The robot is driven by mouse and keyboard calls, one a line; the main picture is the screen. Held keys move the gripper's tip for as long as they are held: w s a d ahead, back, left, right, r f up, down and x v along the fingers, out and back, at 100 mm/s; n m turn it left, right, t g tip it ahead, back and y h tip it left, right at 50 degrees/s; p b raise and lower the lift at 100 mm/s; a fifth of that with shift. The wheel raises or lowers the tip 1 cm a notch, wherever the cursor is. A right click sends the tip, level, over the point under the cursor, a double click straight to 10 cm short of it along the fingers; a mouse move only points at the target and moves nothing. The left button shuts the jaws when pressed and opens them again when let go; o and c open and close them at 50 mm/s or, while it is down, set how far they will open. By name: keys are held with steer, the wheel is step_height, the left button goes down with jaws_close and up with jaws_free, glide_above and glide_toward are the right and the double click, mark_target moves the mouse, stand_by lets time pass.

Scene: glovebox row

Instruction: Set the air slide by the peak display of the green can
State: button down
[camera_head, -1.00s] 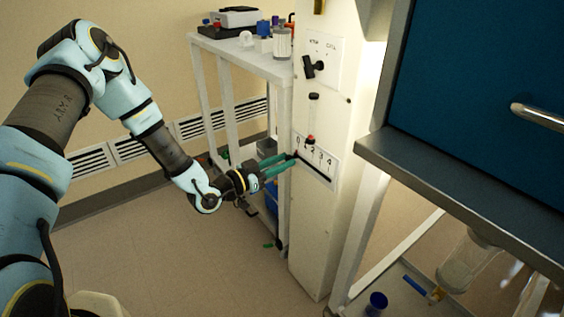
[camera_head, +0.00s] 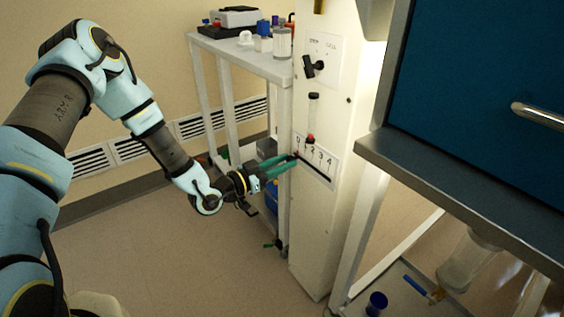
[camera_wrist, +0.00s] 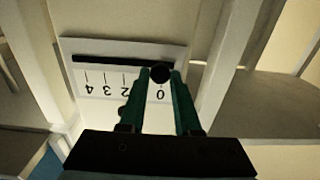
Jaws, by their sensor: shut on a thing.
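The air slide is a dark round knob (camera_wrist: 160,73) on a black slot in a white scale plate (camera_wrist: 132,92) marked up to 4. The plate looks upside down in the wrist view. The knob sits at the 0 end. My gripper (camera_wrist: 160,80) is shut on the knob, one green finger on each side; the left finger hides the 1 mark. In the head view my gripper (camera_head: 290,159) reaches the left end of the plate (camera_head: 316,160) on the white column (camera_head: 320,220). I cannot make out a green can or a peak display.
A clear tube with red at its bottom (camera_head: 312,118) and a black rotary switch (camera_head: 313,66) are above the plate. A white bench (camera_head: 240,55) with several containers stands left. A steel-edged blue cabinet (camera_head: 480,80) stands right. The floor at left is clear.

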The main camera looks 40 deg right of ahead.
steer(key=shift+s+a, duration=0.1)
steer(key=shift+s, duration=1.15)
steer(key=c, duration=0.6)
jaws_free()
steer(key=a, duration=0.3)
steer(key=a+b, duration=0.1)
steer(key=a, duration=0.6)
steer(key=shift+w+a+b, duration=0.35)
steer(key=shift+a, duration=0.05)
